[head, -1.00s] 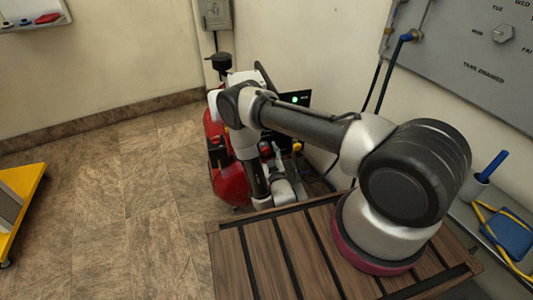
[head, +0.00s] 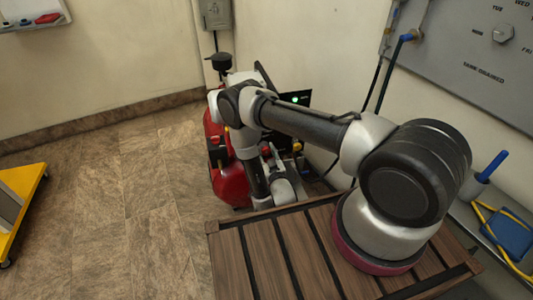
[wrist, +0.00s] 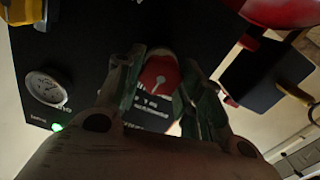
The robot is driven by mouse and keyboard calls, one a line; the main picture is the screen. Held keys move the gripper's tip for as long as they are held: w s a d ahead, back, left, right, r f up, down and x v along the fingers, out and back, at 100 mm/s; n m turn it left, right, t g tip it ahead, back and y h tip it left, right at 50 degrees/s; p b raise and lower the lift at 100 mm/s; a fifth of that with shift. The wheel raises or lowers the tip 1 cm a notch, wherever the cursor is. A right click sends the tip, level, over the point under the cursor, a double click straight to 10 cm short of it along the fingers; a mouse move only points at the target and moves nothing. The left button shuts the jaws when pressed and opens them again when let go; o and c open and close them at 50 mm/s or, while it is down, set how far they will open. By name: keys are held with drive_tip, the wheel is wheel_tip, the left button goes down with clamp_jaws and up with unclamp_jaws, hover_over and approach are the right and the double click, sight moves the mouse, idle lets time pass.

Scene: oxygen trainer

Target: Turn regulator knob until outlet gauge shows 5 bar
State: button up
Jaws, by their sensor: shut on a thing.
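The red regulator knob (wrist: 159,78) with a pale pointer mark shows in the wrist view, near the middle of a black panel (wrist: 90,65). My gripper (wrist: 162,92) is around the knob, with one finger on each side, and is shut on it. A round white gauge (wrist: 46,88) sits on the panel to the left of the knob. Its needle is too small and dim to read.
A green light (wrist: 57,126) glows below the gauge. A wooden slatted surface (head: 245,258) lies in front of the red machine. A grey wall board (head: 470,60) with a dial is at the right. The floor at left is clear up to a yellow stand (head: 30,180).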

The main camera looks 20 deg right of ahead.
drive_tip(key=m, duration=0.4)
drive_tip(key=shift+d+m, duration=0.1)
drive_tip(key=shift+m, duration=1.8)
drive_tip(key=o, duration=1)
drive_tip(key=shift+s, duration=0.1)
drive_tip(key=s, duration=1.2)
drive_tip(key=shift+f, duration=0.1)
